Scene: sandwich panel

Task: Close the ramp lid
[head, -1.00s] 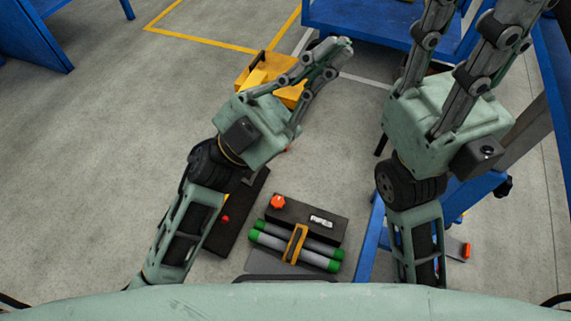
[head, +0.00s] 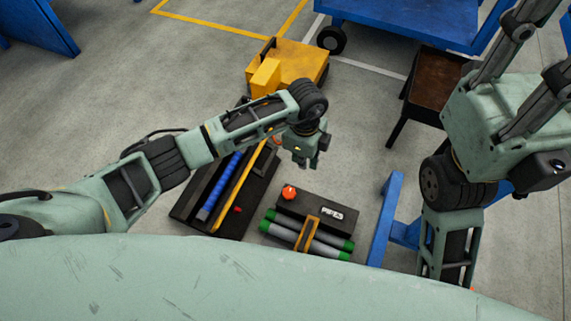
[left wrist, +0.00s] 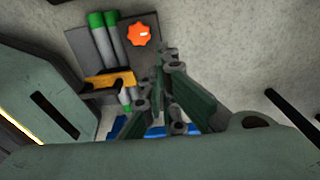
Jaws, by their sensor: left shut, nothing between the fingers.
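I cannot tell for certain which part is the ramp lid. A long black case (head: 187,211) on the floor holds a blue rod (head: 217,192) and a yellow strip (head: 238,188); my left arm crosses above its far end. My left gripper (head: 301,158) hangs pointing down just right of that end, its fingertips hardly visible in the head view. In the left wrist view its fingers (left wrist: 168,65) are shut and empty. My right gripper (head: 520,35) is raised at the right, its tips cut off by the frame.
A black "PIPES" board (head: 345,215) with a red knob (head: 289,193) and green-ended pipes (head: 283,234) lies right of the case. A yellow box (head: 300,62) stands behind. A blue frame (head: 386,215) and a brown-topped stand (head: 432,85) are at right.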

